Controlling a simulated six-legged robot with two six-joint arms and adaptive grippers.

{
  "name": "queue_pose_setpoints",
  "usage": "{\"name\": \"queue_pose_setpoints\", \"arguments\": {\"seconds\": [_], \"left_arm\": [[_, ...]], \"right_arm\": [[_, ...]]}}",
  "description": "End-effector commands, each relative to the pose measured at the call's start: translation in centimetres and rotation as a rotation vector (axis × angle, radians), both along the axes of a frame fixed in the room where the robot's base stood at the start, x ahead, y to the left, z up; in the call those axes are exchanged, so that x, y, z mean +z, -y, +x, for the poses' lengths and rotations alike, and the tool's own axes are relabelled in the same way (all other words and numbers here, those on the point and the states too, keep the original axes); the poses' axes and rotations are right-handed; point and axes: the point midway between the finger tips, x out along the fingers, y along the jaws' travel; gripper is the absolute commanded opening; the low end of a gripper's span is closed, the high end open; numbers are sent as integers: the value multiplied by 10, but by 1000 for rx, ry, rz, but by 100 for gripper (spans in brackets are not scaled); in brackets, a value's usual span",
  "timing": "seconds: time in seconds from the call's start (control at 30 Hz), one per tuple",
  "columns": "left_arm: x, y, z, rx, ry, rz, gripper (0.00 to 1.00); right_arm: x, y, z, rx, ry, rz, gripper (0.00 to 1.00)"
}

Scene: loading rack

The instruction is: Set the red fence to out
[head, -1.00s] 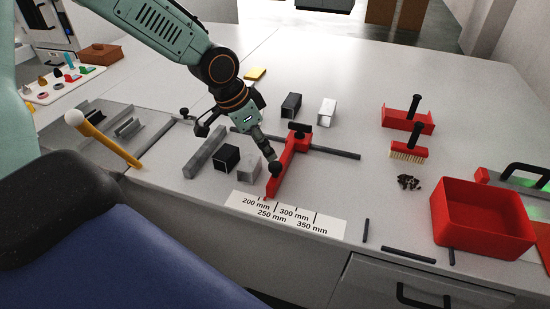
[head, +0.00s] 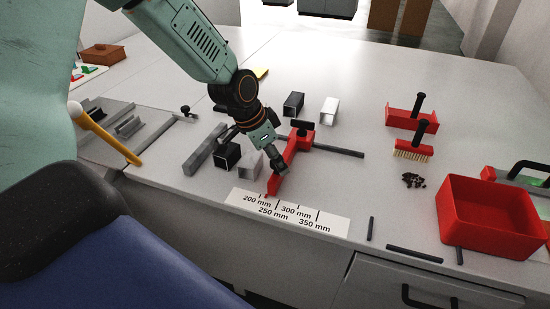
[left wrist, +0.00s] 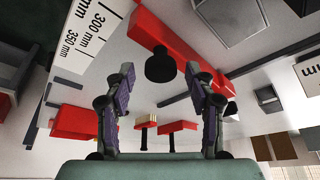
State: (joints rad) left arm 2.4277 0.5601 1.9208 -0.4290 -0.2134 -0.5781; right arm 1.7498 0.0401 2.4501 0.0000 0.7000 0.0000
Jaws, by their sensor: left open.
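The red fence (head: 290,158) stands on the dark rail (head: 338,151), with a black clamp knob (head: 302,126) at its back. Its near end points at the white scale (head: 330,222), by the 200 and 250 mm labels. My left gripper (head: 256,153) is open above and to the left of the fence, partly covering it. In the left wrist view the fence (left wrist: 180,42) runs across behind the open fingers (left wrist: 160,75). A black knob (left wrist: 158,64) appears between the fingertips, without visible contact. My right gripper is not in view.
Black and pale square tubes (head: 250,162) and a grey bar (head: 204,150) lie left of the fence. The bench between fence and brushes is largely clear.

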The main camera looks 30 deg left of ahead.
Motion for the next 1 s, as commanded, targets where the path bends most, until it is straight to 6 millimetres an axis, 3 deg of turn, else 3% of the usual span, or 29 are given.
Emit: {"name": "queue_pose_setpoints", "arguments": {"seconds": [0.67,1.0], "left_arm": [[0,0,-1,0,0,-1,0],[0,0,0,0,0,0,0]], "right_arm": [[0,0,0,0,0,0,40],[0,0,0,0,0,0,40]]}}
